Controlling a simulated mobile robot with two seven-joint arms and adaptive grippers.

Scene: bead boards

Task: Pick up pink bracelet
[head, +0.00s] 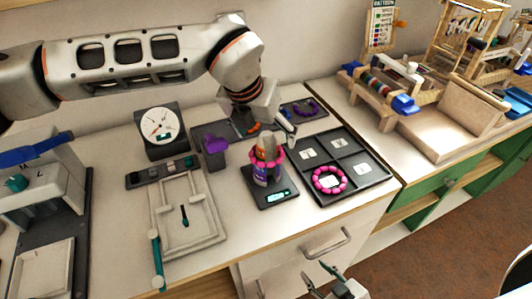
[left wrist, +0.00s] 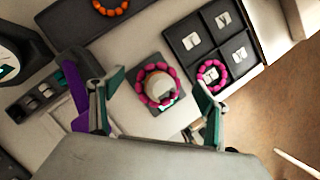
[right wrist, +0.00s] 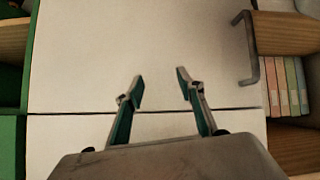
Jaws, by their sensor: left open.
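A second pink bracelet (head: 317,184) lies flat in a near compartment of the black tray (head: 377,182), also seen in the left wrist view (left wrist: 227,76). My left gripper (head: 266,131) is open and empty above the jar, its fingers (left wrist: 159,82) on either side of the ringed jar in its wrist view. My right gripper (right wrist: 160,79) is open and empty, low before the drawers.
A dial gauge (head: 159,127), a purple object (head: 215,143) and a pale frame (head: 214,231) stand left of the scale. An orange bracelet (left wrist: 111,11) lies behind it. Wooden racks (head: 450,115) fill the right counter. A drawer handle (head: 327,243) juts out below the counter edge.

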